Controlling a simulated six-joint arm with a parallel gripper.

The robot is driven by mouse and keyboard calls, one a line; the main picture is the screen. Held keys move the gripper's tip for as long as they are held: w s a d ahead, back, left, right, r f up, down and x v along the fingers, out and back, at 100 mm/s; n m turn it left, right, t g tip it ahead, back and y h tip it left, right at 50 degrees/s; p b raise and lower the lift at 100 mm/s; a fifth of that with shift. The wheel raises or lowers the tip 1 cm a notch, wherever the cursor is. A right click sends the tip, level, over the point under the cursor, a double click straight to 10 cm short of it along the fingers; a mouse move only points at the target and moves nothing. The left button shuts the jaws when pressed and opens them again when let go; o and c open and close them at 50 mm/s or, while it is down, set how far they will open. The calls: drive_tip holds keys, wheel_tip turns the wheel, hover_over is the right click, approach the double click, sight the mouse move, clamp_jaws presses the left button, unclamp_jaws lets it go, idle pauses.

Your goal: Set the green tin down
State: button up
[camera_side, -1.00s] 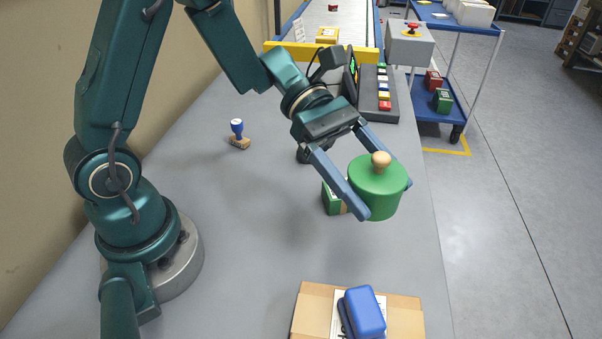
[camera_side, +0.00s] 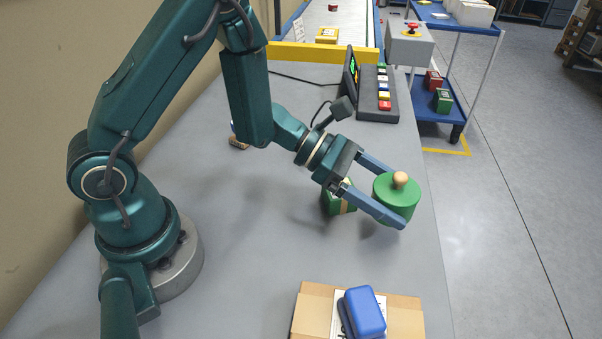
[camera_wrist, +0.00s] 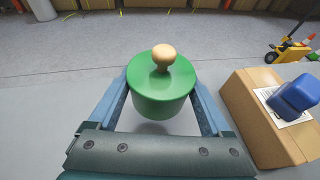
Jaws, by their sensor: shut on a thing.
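The green tin (camera_side: 397,206) is round, with a pale wooden knob on its lid. It is upright near the right edge of the grey table (camera_side: 270,225). My gripper (camera_side: 399,200) is shut on it, one blue finger on each side. The tin also shows between the fingers in the wrist view (camera_wrist: 160,92), with a shadow on the table below.
A small green box (camera_side: 338,198) stands just left of the tin, partly behind my gripper. A cardboard box (camera_side: 310,310) with a blue case (camera_side: 364,312) on top is in front. A button panel (camera_side: 378,100) stands at the back. The table between is clear.

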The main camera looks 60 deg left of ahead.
sight(395, 246)
drive_tip(key=d+f, duration=0.2)
drive_tip(key=d, duration=0.1)
drive_tip(key=shift+d, duration=0.1)
drive_tip(key=shift+f, duration=1.9)
drive_tip(key=o, duration=1.4)
drive_tip(key=shift+f, duration=0.15)
